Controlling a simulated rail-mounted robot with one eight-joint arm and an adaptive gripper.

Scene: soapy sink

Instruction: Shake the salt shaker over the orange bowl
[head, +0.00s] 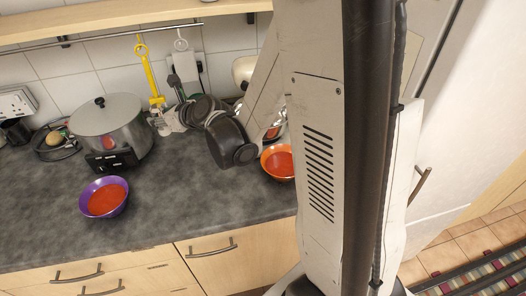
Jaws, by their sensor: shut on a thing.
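The orange bowl (272,168), holding red-orange contents, stands on the grey counter. My column hides its right side. My arm comes down in front of the back wall to a dark wrist joint (230,150) left of the bowl. My gripper (268,134) shows only in part, just above and behind the bowl's rim, beside my column. It is shut on a small shiny thing (274,131), which seems to be the salt shaker. Its shape and tilt are too small and too covered to tell.
A purple bowl (104,197) with similar contents stands at the front left. A large lidded steel pot (108,125) is behind it. Yellow (150,78) and grey (184,66) utensils hang from the wall rail (105,36). The counter's middle front is clear.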

